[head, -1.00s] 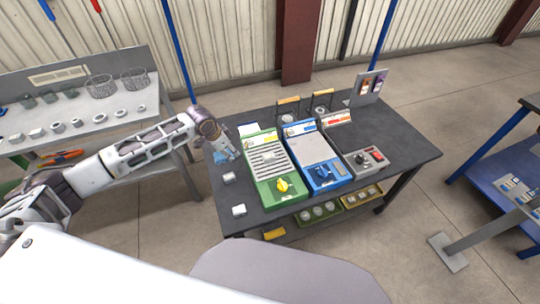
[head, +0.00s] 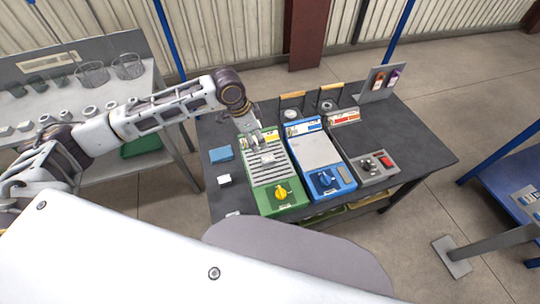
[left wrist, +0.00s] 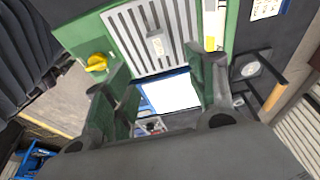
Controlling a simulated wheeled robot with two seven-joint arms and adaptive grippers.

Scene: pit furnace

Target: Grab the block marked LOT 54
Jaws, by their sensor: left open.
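A small pale block (head: 267,159) lies on the slatted top of the green unit (head: 283,196). It also shows in the left wrist view (left wrist: 155,45), between and just beyond my fingertips. Two other small white blocks lie on the dark table, one left of the green unit (head: 224,180) and one at the front edge (head: 233,214). I cannot read a lot number on any block. My left gripper (head: 256,140) is open and empty above the back of the green unit. Its two fingers show apart in the left wrist view (left wrist: 158,62). My right gripper is not in view.
A blue block-like item (head: 221,154) lies left of the green unit. A blue unit (head: 325,178) and a grey control box (head: 368,166) stand to its right. Upright rods with wooden handles (head: 331,87) rise behind. A bench (head: 75,118) with baskets stands at left.

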